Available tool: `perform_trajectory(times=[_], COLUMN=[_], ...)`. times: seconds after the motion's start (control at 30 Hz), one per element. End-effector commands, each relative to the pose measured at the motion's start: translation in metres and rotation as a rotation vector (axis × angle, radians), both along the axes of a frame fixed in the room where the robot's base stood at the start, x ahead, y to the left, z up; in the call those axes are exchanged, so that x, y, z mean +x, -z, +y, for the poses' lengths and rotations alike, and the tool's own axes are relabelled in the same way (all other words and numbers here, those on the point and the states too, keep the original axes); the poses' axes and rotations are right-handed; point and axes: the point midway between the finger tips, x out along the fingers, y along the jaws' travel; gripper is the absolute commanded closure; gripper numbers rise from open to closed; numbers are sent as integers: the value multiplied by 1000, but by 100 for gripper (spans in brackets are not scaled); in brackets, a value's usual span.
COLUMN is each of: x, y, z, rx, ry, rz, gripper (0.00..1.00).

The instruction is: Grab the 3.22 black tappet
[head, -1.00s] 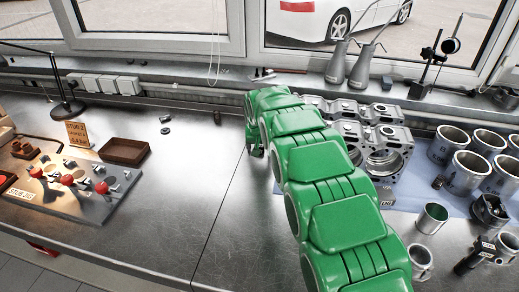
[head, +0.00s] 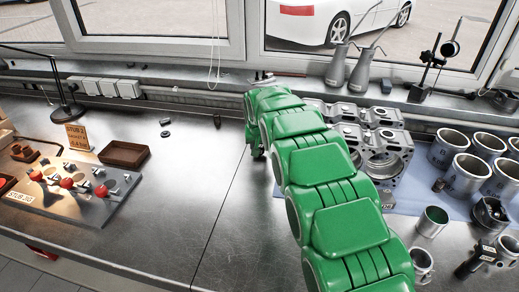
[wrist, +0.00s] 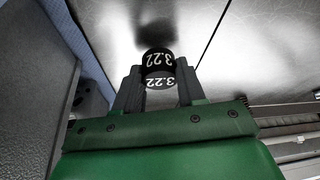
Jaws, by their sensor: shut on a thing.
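The black tappet (wrist: 158,60) shows in the wrist view with "3.22" in white on it; a second "3.22" shows just below on a lighter part. My gripper (wrist: 158,75) has one dark finger on each side of it and is shut on it. A dark shadow or reflection lies on the metal bench beyond it. In the head view my green arm reaches over the bench, and the gripper and tappet are hidden behind it.
An engine block (head: 385,150) stands right of my arm on a blue mat, with several metal cylinders (head: 465,172) farther right. A brown tray (head: 124,153) and a stub jig board (head: 75,190) are at left. Small dark parts (head: 165,132) lie on the bench.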

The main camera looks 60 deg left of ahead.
Motion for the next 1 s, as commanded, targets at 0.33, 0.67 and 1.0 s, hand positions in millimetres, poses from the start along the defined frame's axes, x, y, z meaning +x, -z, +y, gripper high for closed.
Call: perform_trajectory(times=[0.33, 0.67, 1.0], x=[1, 0, 0], y=[-58, -86, -86], z=[0, -1, -1], rx=[1, -3, -2], ry=[1, -1, -1], rz=[-1, 0, 0], gripper=[91, 91, 91])
